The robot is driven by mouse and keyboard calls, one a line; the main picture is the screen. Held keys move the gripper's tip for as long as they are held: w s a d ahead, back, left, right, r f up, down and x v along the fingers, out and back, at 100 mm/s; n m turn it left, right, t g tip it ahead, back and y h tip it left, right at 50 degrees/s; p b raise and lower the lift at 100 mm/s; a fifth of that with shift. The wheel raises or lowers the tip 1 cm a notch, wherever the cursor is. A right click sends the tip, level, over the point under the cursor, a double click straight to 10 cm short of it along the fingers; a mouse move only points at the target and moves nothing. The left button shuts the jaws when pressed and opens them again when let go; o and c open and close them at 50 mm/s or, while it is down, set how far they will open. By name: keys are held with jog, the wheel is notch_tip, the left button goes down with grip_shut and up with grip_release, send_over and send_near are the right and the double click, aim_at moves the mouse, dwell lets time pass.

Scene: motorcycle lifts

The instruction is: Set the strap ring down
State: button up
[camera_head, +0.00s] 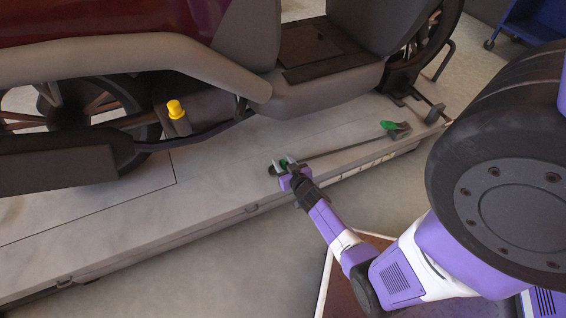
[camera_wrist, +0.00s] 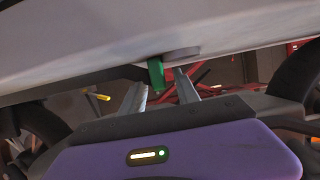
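My gripper (camera_head: 284,163) is at the near edge of the grey lift deck (camera_head: 215,185), with its fingers spread apart. A small green piece (camera_head: 284,161), apparently at the strap ring's end, shows between the fingertips. In the wrist view my gripper (camera_wrist: 160,82) has the green piece (camera_wrist: 156,73) near its left fingertip and a flat grey part (camera_wrist: 181,54) by its right one. A gap shows beside the green piece. A thin dark strap (camera_head: 335,145) runs from there to a green-and-dark fitting (camera_head: 391,127) on the deck. The ring's outline is mostly hidden.
A dark red motorcycle (camera_head: 100,20) stands on the lift behind my gripper. A yellow-capped item (camera_head: 175,109) is by its side. A blue cart (camera_head: 533,20) is at the back right. The deck to the left of my gripper is clear.

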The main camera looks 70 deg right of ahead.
jog(key=p+v, duration=0.4)
jog(key=v, duration=0.8)
jog(key=a+r+n+t+y, duration=0.25)
jog(key=a+r, duration=0.25)
jog(key=a, duration=0.4)
jog(key=a+r+n+t+y, duration=0.1)
jog(key=a+r+n+y, duration=0.15)
jog(key=a+r, duration=0.55)
jog(key=s+a+r+n+t+y, duration=0.1)
jog(key=s+a+r+n+y, duration=0.1)
jog(key=a+r, duration=0.6)
jog(key=s+a+r+n+t+y, duration=0.1)
jog(key=s+a+r+n+y, duration=0.2)
jog(key=a+r, duration=0.5)
notch_tip(320, 180, up, 2)
jog(key=shift+s+r+y, duration=0.2)
jog(key=shift+s+y, duration=0.1)
jog(key=shift+s, duration=0.15)
notch_tip(320, 180, up, 31)
jog(key=p, duration=3)
jog(key=shift+f, duration=0.2)
